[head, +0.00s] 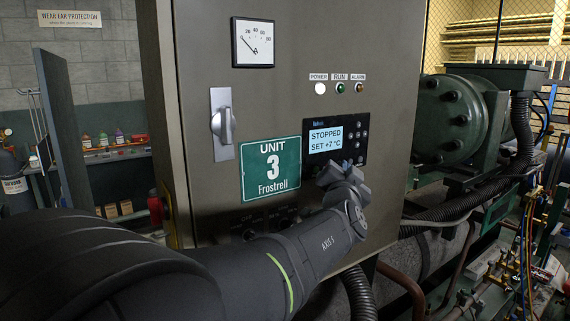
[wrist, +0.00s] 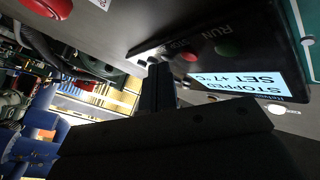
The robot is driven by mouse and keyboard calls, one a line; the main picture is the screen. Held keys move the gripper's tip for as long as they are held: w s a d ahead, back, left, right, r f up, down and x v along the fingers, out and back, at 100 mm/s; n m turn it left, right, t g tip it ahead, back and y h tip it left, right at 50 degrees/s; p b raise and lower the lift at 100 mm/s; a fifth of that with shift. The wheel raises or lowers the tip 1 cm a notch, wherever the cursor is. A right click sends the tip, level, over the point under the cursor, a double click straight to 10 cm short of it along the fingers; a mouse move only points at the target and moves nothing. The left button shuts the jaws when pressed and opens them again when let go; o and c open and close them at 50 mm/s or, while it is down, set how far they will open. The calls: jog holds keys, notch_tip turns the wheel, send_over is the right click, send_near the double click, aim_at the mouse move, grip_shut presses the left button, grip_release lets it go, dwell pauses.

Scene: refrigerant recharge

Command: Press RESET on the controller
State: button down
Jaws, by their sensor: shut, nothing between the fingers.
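The controller (head: 313,157) is a black panel on the grey cabinet door, with a lit screen (head: 325,139) reading "STOPPED SET +7 °C" and small buttons (head: 358,134) to its right. My gripper (head: 346,168) is shut and empty, its tips at the controller's lower edge, below and right of the screen. In the wrist view the controller appears upside down, with a green button (wrist: 229,46) by the word RUN and a red button (wrist: 189,54). My finger (wrist: 158,88) is close to the panel there; contact cannot be told. No RESET label is readable.
A green "UNIT 3" sign (head: 271,169) and a door handle (head: 223,123) are left of the controller. Above are a gauge (head: 253,42) and three lamps. A large red knob (wrist: 48,7) shows in the wrist view. Green machinery (head: 450,113) and hoses stand right of the cabinet.

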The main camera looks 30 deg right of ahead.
jog(key=shift+s, duration=0.8)
jog(key=shift+s, duration=2.5)
jog(key=shift+w, duration=0.15)
jog(key=shift+s, duration=2.05)
jog(key=shift+w, duration=0.15)
